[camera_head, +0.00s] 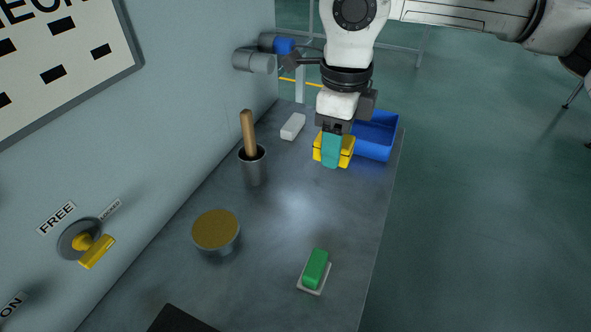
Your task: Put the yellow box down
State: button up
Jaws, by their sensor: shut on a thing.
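The yellow box (348,147) is near the far end of the grey bench top, in front of a blue bin. My gripper (332,150) comes down from above and is shut on the yellow box. A teal finger covers the middle of the box, so yellow shows on both sides of it. I cannot tell whether the underside of the box touches the bench top (290,205) or hangs a little above it.
The blue bin (386,119) stands just behind and right of the box. A white block (293,126), a cup (255,170) with a wooden handle (248,132), a round tin (215,230) and a green-topped block (315,270) stand on the bench. The middle is clear.

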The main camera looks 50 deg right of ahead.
send_near(309, 160)
jog(key=s+a+r, duration=0.2)
jog(key=s+a, duration=0.1)
jog(key=s, duration=0.1)
jog(key=w+d+f, duration=0.2)
jog(key=f, duration=0.1)
jog(key=shift+w+f, duration=0.25)
jog(key=shift+w, duration=0.15)
jog(key=shift+w+d+f, duration=0.35)
jog(key=shift+w+f, duration=0.05)
jog(key=shift+f, duration=0.25)
jog(key=shift+w+d+f+b, duration=0.15)
jog(key=shift+f+b, duration=0.25)
jog(key=shift+f, duration=1.35)
jog(key=o, duration=1.1)
jog(key=shift+f, duration=0.1)
notch_tip(309, 160, up, 12)
jog(key=p, duration=0.1)
